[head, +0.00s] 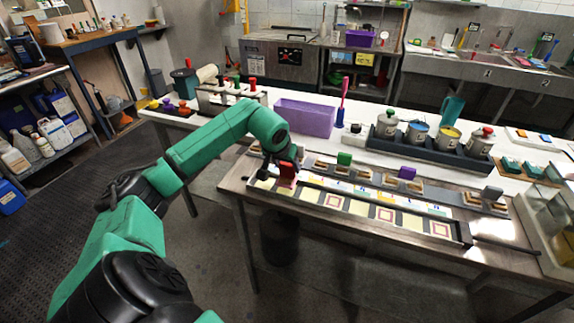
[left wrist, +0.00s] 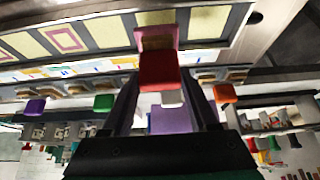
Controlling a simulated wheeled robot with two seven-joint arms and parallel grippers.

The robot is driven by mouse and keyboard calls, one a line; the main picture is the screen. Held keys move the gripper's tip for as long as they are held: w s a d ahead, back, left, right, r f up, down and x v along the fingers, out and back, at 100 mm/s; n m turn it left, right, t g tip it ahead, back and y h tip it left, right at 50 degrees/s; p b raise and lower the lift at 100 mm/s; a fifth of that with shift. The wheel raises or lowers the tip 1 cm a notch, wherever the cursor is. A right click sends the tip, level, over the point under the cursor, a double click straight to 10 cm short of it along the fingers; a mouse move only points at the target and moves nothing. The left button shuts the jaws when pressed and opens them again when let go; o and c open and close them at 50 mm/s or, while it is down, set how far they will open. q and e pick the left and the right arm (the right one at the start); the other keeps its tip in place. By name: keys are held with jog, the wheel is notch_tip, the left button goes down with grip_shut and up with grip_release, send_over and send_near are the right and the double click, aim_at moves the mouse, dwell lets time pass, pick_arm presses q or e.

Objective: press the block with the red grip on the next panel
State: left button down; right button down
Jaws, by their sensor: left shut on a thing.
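The block with the red grip (head: 287,173) is between the fingers of my left gripper (head: 287,160), over the left end of the panel strip. In the left wrist view, my left gripper (left wrist: 162,105) is shut on the red grip (left wrist: 158,72), with the block's pinkish base beyond it. The long framed strip (head: 359,208) holds several cream panels; some carry a red square print, such as one panel (head: 333,201) right of the gripper. The panel under the block is partly hidden, and I cannot tell whether the block touches it. My right gripper is not in view.
An orange grip (left wrist: 225,93) shows in the left wrist view. A purple bin (head: 305,118) and a dark tray of pots (head: 430,148) stand farther back.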

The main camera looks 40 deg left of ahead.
pick_arm(q)
jog(key=shift+f, duration=0.15)
jog(key=shift+f+b, duration=0.55)
jog(key=shift+b, duration=0.1)
jog(key=shift+f+b, duration=0.45)
jog(key=shift+f, duration=0.1)
jog(key=shift+r, duration=0.15)
dwell(0.4)
jog(key=shift+r+p, duration=2.75)
jog(key=shift+r, duration=0.65)
jog(key=shift+r, duration=0.1)
